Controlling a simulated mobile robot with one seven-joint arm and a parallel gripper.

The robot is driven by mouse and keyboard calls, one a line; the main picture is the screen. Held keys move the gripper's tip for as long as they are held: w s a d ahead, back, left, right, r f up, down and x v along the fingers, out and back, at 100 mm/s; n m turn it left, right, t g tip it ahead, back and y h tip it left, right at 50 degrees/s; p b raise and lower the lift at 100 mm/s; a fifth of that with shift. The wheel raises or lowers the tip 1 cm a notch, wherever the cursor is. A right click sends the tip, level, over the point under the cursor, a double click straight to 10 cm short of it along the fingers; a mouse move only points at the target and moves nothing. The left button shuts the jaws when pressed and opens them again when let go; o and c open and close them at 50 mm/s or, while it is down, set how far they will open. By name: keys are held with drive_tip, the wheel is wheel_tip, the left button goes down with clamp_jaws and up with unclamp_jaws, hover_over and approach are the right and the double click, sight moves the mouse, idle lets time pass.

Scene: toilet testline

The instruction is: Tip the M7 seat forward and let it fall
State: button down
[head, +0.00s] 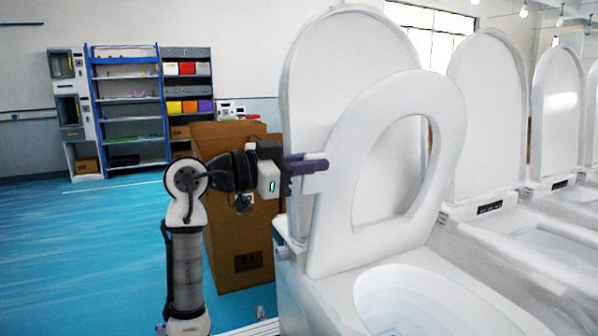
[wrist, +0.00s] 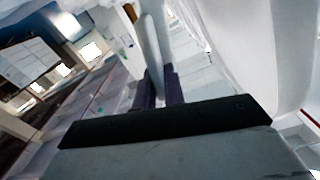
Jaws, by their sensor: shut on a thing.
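The white toilet seat (head: 338,222) nearest me stands raised in the head view, leaning forward of the lid (head: 325,80), with a gap between their tops. Its open ring faces the bowl (head: 405,295) below. My gripper (head: 312,163) is at the seat's left edge, its dark fingers shut on that edge. In the wrist view the two fingers (wrist: 158,90) stand on either side of a thin white edge of the seat (wrist: 151,48). The fingertips are partly hidden by the seat. No M7 marking can be read.
More toilets with upright lids (head: 488,105) stand in a row to the right. A cardboard box (head: 235,235) stands behind my arm. Shelves (head: 127,110) line the far wall. The blue floor (head: 90,260) at the left is clear.

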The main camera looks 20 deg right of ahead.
drive_tip(key=shift+s+f+m, duration=0.2)
drive_tip(key=shift+s+m, duration=0.1)
drive_tip(key=shift+s, duration=0.45)
